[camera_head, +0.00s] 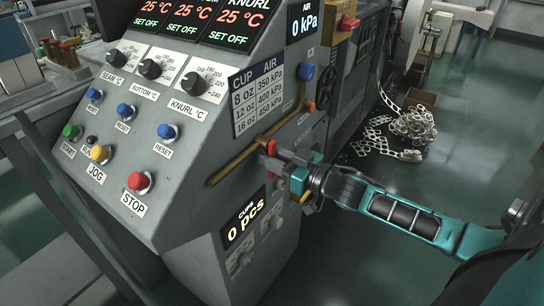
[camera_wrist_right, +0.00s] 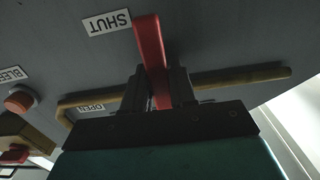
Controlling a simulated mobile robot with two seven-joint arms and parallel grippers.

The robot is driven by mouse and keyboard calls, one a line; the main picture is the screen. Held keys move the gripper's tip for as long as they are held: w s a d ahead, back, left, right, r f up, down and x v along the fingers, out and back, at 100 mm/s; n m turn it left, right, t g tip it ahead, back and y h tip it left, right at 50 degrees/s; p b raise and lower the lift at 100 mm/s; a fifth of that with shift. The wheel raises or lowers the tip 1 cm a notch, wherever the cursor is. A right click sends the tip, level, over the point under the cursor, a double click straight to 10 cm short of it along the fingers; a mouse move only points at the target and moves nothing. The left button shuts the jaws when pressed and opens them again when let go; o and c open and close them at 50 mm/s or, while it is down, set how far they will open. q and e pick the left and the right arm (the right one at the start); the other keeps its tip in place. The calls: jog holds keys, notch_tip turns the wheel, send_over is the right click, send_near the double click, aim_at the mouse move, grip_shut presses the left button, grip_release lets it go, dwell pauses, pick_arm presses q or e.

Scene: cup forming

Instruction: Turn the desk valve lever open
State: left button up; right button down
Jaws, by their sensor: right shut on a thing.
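The red valve lever (camera_head: 271,147) is on the side face of the grey control desk, at the brass pipe. In the right wrist view the red lever (camera_wrist_right: 149,45) stands across the pipe, its far end beside an upside-down SHUT label (camera_wrist_right: 107,22). An OPEN label (camera_wrist_right: 91,107) is lower left, near the pipe's bend. My right gripper (camera_head: 276,157) reaches in from the right; its fingers (camera_wrist_right: 158,88) are closed on both sides of the lever. The lever's lower part is hidden between the fingers. My left gripper is not in view.
The brass pipe (camera_head: 235,165) runs along the desk side close to the fingers. A blue knob (camera_head: 306,72) and a dark handwheel (camera_head: 327,87) are further back. In the wrist view a red knob (camera_wrist_right: 20,99) is near a BLEED label.

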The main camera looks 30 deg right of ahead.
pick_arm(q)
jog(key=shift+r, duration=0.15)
pick_arm(e)
jog(key=shift+w+d+r+n+p, duration=0.1)
jog(key=shift+d+n+p, duration=0.15)
jog(key=shift+n+p, duration=0.55)
pick_arm(q)
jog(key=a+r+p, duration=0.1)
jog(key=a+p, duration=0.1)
jog(key=p, duration=0.1)
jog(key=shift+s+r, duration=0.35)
pick_arm(e)
jog(key=d+r+n, duration=0.1)
jog(key=n, duration=0.4)
jog(key=r+n, duration=0.1)
jog(key=n, duration=0.5)
jog(key=w+d+r+n, duration=0.1)
jog(key=n, duration=0.4)
jog(key=shift+d, duration=0.3)
jog(key=shift+n, duration=0.4)
jog(key=c, duration=1)
grip_release()
